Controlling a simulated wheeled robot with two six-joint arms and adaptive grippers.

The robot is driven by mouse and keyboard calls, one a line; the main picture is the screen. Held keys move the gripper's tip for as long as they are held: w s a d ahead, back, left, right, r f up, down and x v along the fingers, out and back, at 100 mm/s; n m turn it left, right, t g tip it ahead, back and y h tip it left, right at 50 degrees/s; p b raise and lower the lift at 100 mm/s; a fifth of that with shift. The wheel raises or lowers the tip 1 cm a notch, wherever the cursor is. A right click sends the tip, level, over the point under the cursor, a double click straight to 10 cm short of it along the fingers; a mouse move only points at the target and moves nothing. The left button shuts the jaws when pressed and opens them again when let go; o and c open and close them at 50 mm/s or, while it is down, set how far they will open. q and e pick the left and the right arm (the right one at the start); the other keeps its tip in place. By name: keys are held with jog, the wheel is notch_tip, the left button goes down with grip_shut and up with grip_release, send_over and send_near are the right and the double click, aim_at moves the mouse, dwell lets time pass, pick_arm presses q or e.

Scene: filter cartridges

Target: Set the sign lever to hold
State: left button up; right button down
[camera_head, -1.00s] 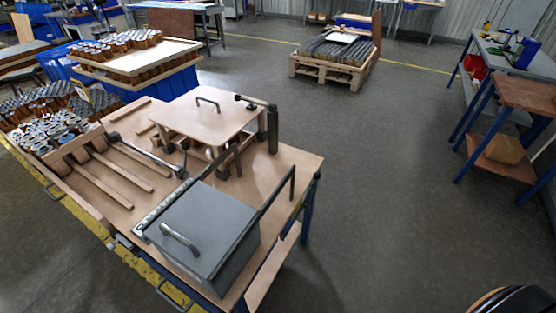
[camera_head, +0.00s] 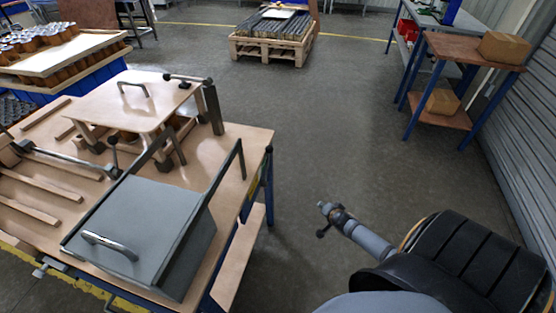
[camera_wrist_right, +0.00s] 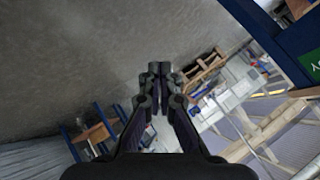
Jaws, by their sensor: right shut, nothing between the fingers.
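No sign with a readable "hold" mark shows, so I cannot tell which part is the sign lever. A short upright lever with a black knob (camera_head: 113,141) stands on the wooden workbench (camera_head: 255,140), behind the grey lidded box (camera_head: 150,225). A dark bar with a round end (camera_head: 183,78) lies at the back edge of the raised wooden plate. My right gripper (camera_head: 325,207) is over the open floor, right of the bench and apart from it. In the right wrist view its fingertips (camera_wrist_right: 160,70) are together and empty. My left gripper is out of view.
The grey box has a chrome handle (camera_head: 110,246) and a raised bar frame. A pallet (camera_head: 270,48) stands at the back. A blue-legged side table with cartons (camera_head: 505,47) stands at the right. The floor between is clear.

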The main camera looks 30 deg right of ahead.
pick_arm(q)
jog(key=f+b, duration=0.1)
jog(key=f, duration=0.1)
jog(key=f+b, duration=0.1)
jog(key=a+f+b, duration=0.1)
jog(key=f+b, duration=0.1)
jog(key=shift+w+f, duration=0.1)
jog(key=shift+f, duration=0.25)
pick_arm(e)
jog(key=w+a+r+m+t+y, duration=0.1)
jog(key=w+r+m, duration=0.3)
jog(key=r, duration=0.5)
jog(key=w+a+r+m+t+y, duration=0.1)
jog(key=w+a+r+m+t, duration=0.2)
jog(key=w+r, duration=0.6)
jog(key=shift+a+r+m+t, duration=0.15)
jog(key=shift+r+m+t, duration=0.45)
jog(key=shift+r+t, duration=0.15)
jog(key=shift+w, duration=0.1)
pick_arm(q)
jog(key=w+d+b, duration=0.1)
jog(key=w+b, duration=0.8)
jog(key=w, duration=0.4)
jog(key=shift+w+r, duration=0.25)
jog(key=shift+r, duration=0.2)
pick_arm(e)
jog(key=w+a+f, duration=0.1)
jog(key=w+a, duration=0.2)
jog(key=w, duration=0.6)
jog(key=shift+f, duration=0.3)
